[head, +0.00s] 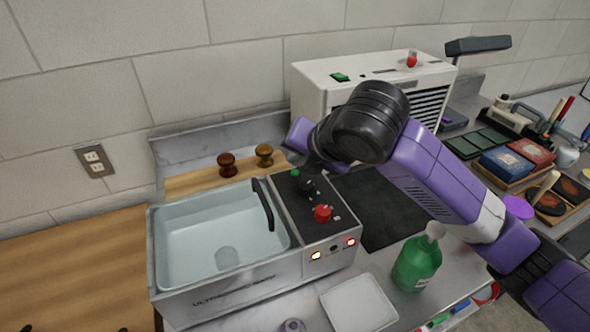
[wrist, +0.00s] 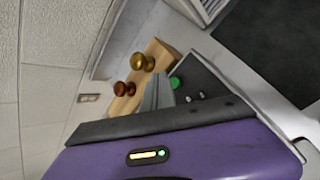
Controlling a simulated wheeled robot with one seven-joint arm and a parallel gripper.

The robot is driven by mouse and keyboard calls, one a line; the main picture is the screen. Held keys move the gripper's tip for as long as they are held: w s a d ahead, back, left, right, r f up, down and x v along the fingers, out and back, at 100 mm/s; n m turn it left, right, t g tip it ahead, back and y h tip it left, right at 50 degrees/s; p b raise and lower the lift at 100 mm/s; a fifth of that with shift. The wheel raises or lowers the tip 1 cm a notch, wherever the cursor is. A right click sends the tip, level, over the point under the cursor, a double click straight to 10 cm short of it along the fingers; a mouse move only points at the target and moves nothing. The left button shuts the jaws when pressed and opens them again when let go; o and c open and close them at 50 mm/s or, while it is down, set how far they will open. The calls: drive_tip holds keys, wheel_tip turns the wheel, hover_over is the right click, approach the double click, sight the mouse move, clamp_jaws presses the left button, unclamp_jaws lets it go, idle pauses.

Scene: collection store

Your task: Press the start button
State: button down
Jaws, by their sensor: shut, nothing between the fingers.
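The ultrasonic bath (head: 220,285) has a dark control panel on its right side. A green button (head: 295,173) sits at the back of that panel, with a black knob (head: 306,187) and a red button (head: 323,213) in front of it. In the wrist view the green button (wrist: 175,83) lies just right of my gripper fingers (wrist: 157,92). My gripper (head: 312,163) is shut and empty above the back of the panel, near the green button. I cannot tell whether the fingertips touch anything.
A white machine (head: 325,90) with its own green switch stands behind my arm. A green pump bottle (head: 417,262) and a white tray (head: 358,303) stand in front. A dark mat (head: 375,215) lies right.

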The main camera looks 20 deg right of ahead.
sight(297, 177)
wheel_tip(297, 177, up, 5)
drive_tip(key=p, duration=0.3)
drive_tip(key=shift+f, duration=0.2)
idle(0.6)
